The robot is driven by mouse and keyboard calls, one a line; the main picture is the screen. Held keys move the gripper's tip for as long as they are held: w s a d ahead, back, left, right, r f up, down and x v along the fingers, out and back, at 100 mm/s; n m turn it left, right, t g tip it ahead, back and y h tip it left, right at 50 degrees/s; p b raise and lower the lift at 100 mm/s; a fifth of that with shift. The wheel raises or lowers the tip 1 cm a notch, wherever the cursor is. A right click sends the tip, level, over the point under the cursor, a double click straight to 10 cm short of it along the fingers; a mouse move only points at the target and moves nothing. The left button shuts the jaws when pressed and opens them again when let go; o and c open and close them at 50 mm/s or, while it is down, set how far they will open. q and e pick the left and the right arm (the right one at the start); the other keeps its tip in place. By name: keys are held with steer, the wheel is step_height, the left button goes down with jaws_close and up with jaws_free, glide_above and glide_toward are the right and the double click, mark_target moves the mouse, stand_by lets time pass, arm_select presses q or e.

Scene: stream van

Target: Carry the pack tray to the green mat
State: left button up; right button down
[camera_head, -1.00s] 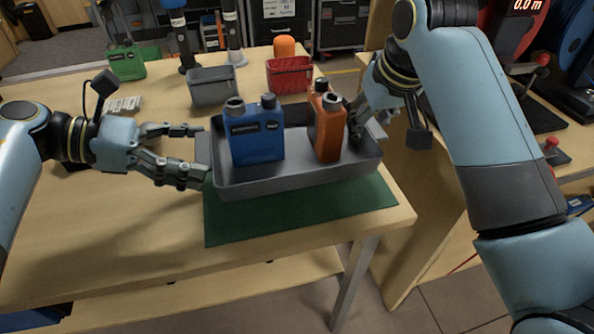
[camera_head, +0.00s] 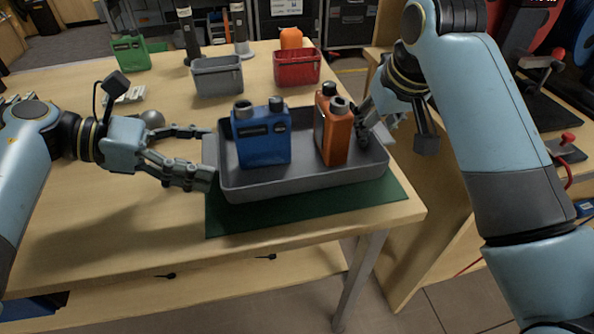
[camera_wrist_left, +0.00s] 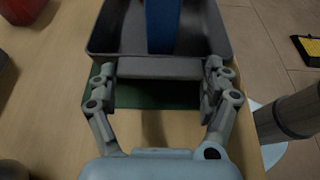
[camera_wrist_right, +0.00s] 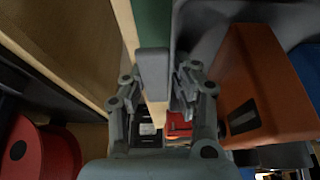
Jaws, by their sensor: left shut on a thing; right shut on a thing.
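The grey pack tray (camera_head: 300,185) is level over the green mat (camera_head: 300,212), which shows along its front and left. I cannot tell whether it touches the mat. A blue bottle (camera_head: 262,140) and an orange bottle (camera_head: 333,135) stand upright in it. My left gripper (camera_head: 212,160) is shut on the tray's left end; the left wrist view shows the grey handle (camera_wrist_left: 160,68) between the fingers (camera_wrist_left: 160,85). My right gripper (camera_head: 362,125) is shut on the right end, with that handle (camera_wrist_right: 153,75) between its fingers (camera_wrist_right: 155,88). The head view partly hides this grip.
A grey bin (camera_head: 218,77) and a red bin (camera_head: 297,68) stand behind the tray. A green bottle (camera_head: 131,53) stands at the back left and an orange one (camera_head: 291,38) at the back. The table's front edge (camera_head: 250,246) is close to the mat.

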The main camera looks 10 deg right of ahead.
arm_select(q)
step_height(320, 180, down, 2)
steer(key=shift+f+b, duration=0.2)
steer(key=shift+b, duration=0.65)
arm_select(e)
step_height(320, 180, down, 3)
steer(key=shift+r, duration=0.2)
arm_select(q)
steer(key=o, duration=0.9)
steer(key=shift+f, duration=0.1)
steer(key=shift+c, duration=0.2)
arm_select(e)
steer(key=c, duration=1.4)
jaws_free()
steer(key=shift+s, duration=0.1)
steer(key=shift+c, duration=0.2)
arm_select(q)
steer(key=shift+o, duration=1.4)
arm_select(e)
steer(key=o, duration=0.4)
steer(key=shift+r, duration=0.1)
arm_select(q)
steer(key=v, duration=1.2)
steer(key=shift+a, duration=0.1)
arm_select(e)
steer(key=shift+s+r, duration=0.1)
steer(key=shift+r, duration=0.3)
steer(key=v, duration=0.6)
steer(key=shift+s+r, duration=0.15)
steer(key=shift+r, duration=0.15)
